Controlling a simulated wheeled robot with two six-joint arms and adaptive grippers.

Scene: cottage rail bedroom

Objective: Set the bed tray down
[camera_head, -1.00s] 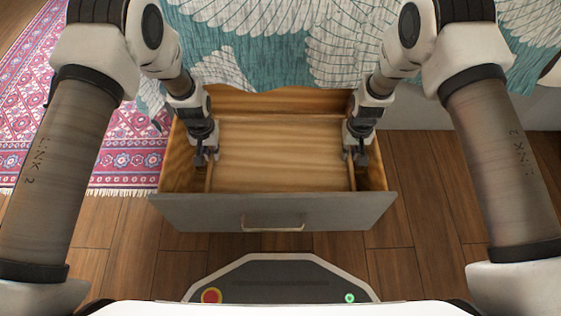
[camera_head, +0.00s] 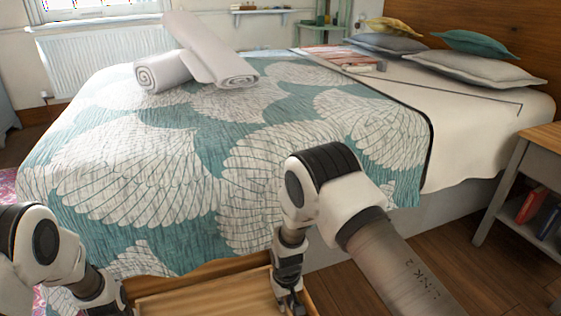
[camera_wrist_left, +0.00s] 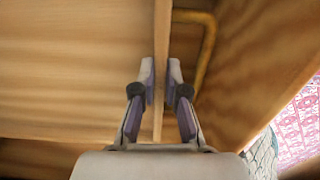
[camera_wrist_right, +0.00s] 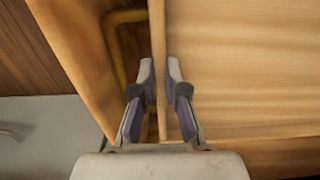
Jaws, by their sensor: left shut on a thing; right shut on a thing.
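My right gripper (camera_wrist_right: 160,70) is shut on one thin side board of the tray, whose flat panel (camera_wrist_right: 240,70) shows to the right. My left gripper (camera_wrist_left: 160,70) is shut on the opposite side board, with the panel (camera_wrist_left: 70,75) to the left. In the head view my left gripper's fingers are cut off by the bottom edge.
A bent brass-coloured bar (camera_wrist_left: 208,45) lies beside the tray's edge. A nightstand (camera_head: 540,150) stands right.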

